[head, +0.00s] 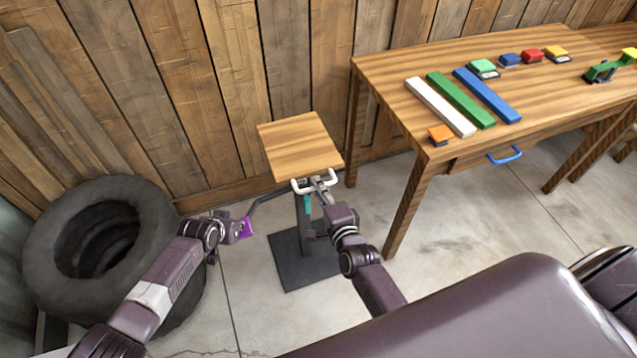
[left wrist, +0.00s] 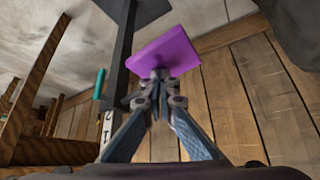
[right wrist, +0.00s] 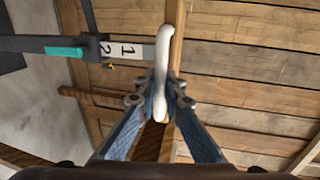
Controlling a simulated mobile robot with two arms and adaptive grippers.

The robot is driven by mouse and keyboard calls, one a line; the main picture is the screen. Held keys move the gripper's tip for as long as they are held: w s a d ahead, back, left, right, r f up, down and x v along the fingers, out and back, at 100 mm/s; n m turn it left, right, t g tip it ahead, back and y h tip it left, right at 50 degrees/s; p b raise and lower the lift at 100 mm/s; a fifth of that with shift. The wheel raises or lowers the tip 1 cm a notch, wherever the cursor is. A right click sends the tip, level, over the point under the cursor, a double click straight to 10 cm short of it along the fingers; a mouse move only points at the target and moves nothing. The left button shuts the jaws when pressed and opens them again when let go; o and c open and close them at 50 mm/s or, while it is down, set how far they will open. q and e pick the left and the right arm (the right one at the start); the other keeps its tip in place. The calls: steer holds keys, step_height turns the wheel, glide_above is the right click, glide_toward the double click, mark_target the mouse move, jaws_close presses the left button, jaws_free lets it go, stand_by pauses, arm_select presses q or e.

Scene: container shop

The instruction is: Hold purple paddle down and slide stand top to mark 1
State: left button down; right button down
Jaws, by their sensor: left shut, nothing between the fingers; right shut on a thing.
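The stand has a square wooden top (head: 300,145) on a grey post over a dark base (head: 298,262). A white handle (head: 300,187) sits at the top's front edge; it also shows in the right wrist view (right wrist: 164,50). My right gripper (right wrist: 162,98) is shut on this handle. The purple paddle (head: 246,228) ends a dark lever left of the post. My left gripper (left wrist: 158,82) is shut and empty, its tips at the paddle (left wrist: 165,50); whether they press on it is unclear. Marks 1 (right wrist: 127,51) and 2 (right wrist: 106,48) show on the post, with a small yellow pointer near 2.
A black tire (head: 105,240) lies at the left, close to my left arm. A wooden table (head: 440,75) with coloured bars and blocks stands to the right, with a blue drawer handle (head: 504,156). A plank wall is behind the stand. Concrete floor is free in front of the table.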

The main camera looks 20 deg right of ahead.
arm_select(q)
steer(key=shift+s+f, duration=0.1)
steer(key=shift+f, duration=0.1)
arm_select(e)
steer(key=shift+f, duration=2.4)
steer(key=c, duration=2.1)
jaws_free()
steer(key=shift+o, duration=0.3)
steer(key=shift+r, duration=0.1)
steer(key=shift+s, duration=0.1)
steer(key=v, duration=1.2)
